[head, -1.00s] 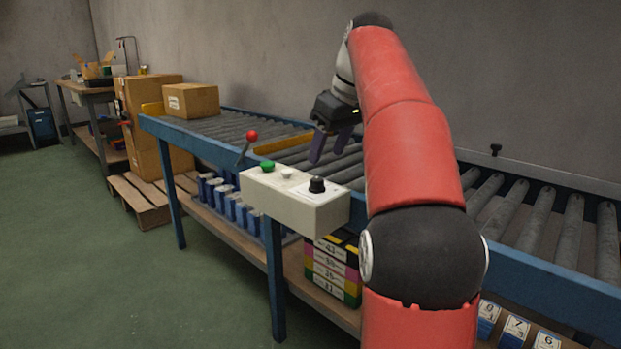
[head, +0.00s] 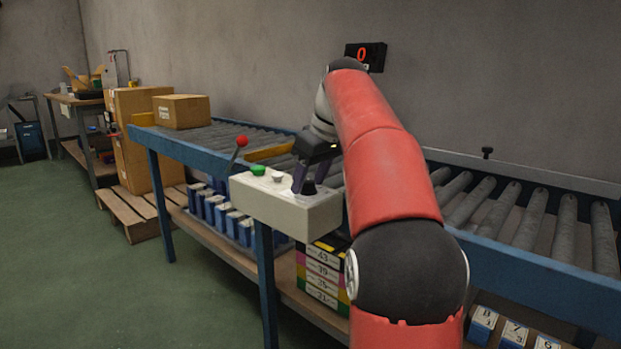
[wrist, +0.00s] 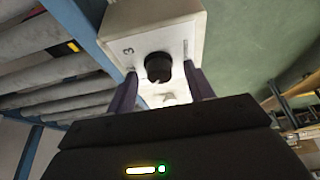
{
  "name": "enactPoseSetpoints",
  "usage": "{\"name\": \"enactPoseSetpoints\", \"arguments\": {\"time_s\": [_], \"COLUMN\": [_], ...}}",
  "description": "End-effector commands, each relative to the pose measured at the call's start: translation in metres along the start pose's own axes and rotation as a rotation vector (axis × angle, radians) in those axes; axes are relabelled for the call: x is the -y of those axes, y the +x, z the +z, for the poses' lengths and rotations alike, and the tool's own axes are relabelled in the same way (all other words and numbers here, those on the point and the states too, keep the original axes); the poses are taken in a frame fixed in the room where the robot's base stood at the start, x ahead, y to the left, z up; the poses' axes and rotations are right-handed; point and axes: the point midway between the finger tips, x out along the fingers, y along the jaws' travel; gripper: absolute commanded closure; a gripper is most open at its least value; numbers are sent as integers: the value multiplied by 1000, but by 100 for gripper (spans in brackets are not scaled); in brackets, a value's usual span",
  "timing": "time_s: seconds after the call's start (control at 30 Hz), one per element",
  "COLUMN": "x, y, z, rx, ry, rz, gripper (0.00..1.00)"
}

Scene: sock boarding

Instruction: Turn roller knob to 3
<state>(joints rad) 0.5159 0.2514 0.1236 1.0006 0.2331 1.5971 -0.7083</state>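The roller knob (head: 308,187) is a black knob on top of the white control box (head: 285,212) at the conveyor's front edge. It also shows in the wrist view (wrist: 158,67), with a printed 3 on the box to its left. My gripper (head: 308,180) points down over the box. In the wrist view its two dark fingers (wrist: 160,82) are spread, one on each side of the knob, with gaps visible. Whether they touch the knob is not clear. The knob's pointer is too small to read. A black wall display (head: 366,56) shows a red 0.
The box also carries a green button (head: 258,170), a pale button (head: 278,179) and a red-topped lever (head: 241,142). A cardboard box (head: 181,111) sits on the conveyor's far end. Coloured numbered boxes (head: 321,275) stand on the shelf below.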

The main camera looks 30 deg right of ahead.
Motion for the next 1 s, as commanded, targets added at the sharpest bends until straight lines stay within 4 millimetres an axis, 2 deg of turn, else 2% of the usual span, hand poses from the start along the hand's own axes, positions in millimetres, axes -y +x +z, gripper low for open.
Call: {"name": "enactPoseSetpoints", "arguments": {"time_s": [0.03, 0.3, 0.67, 1.0], "x": [0, 0, 1, 4], "y": [0, 0, -2, -3], "z": [0, 0, 0, -2], "rx": [0, 0, 1, 2], "ry": [0, 0, 54, 281], "rz": [0, 0, 23, 117], "gripper": [54, 90, 90, 90]}}
